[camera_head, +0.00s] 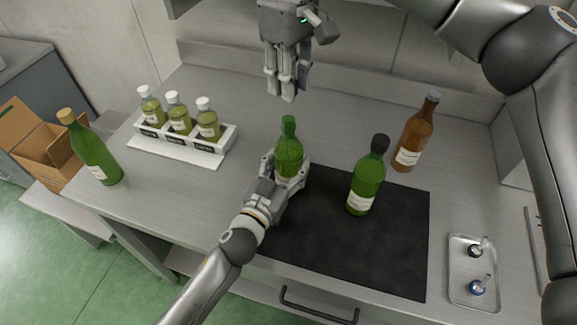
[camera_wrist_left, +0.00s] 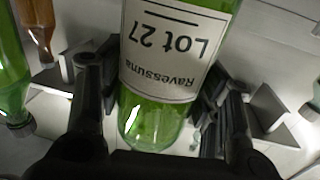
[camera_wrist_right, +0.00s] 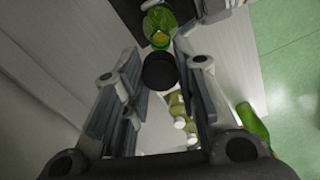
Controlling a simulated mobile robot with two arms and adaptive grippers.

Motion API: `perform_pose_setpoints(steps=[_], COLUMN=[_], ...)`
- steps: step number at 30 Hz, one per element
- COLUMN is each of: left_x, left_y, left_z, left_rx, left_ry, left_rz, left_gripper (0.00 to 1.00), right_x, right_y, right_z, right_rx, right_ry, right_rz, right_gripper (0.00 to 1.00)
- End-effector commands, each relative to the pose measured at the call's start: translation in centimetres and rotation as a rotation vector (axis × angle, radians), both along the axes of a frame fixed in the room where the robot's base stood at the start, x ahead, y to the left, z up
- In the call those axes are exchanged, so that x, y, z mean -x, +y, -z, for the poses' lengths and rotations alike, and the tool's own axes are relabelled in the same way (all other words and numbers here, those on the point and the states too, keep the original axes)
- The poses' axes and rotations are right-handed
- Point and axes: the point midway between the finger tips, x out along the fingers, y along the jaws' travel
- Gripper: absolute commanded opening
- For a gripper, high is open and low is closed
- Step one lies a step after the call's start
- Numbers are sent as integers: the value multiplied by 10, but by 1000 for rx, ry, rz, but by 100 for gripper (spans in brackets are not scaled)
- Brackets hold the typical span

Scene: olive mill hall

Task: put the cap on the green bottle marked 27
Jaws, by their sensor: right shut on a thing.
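The green bottle marked 27 (camera_head: 289,155) stands upright at the mat's back left, its green neck bare. Its "Lot 27" label shows upside down in the left wrist view (camera_wrist_left: 170,45). My left gripper (camera_head: 287,170) has its fingers against both sides of this bottle and appears shut on it. My right gripper (camera_head: 286,92) points down behind and above the bottle. In the right wrist view it is shut on a dark round cap (camera_wrist_right: 158,71), apart from the green bottle beyond. The cap is hidden in the head view.
A second green bottle (camera_head: 365,185) with a dark cap stands on the black mat (camera_head: 340,245). A brown bottle (camera_head: 412,138) stands behind it. A tray (camera_head: 460,293) with two stoppers lies right. A rack (camera_head: 190,155) of small bottles and a corked green bottle (camera_head: 95,155) stand left.

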Motion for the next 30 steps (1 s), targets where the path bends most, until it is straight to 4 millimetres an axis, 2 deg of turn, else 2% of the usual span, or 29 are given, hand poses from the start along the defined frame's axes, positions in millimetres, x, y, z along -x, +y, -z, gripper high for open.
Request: perform_pose_setpoints(steps=[1, 6, 9, 11, 21, 30], left_x=[0, 0, 0, 0, 0, 0], left_y=[0, 0, 0, 0, 0, 0], left_z=[0, 0, 0, 0, 0, 0], left_rx=[0, 0, 0, 0, 0, 0], left_ry=[0, 0, 0, 0, 0, 0], left_rz=[0, 0, 0, 0, 0, 0], left_gripper=[47, 25, 16, 16, 16, 16], right_x=[0, 0, 0, 0, 1, 1], right_y=[0, 0, 0, 0, -1, 0], right_z=[0, 0, 0, 2, 47, 50], right_rx=[0, 0, 0, 0, 0, -1], right_ry=[0, 0, 0, 1, 2, -1], right_rz=[0, 0, 0, 0, 0, 0], right_gripper=[19, 19, 19, 19, 19, 19])
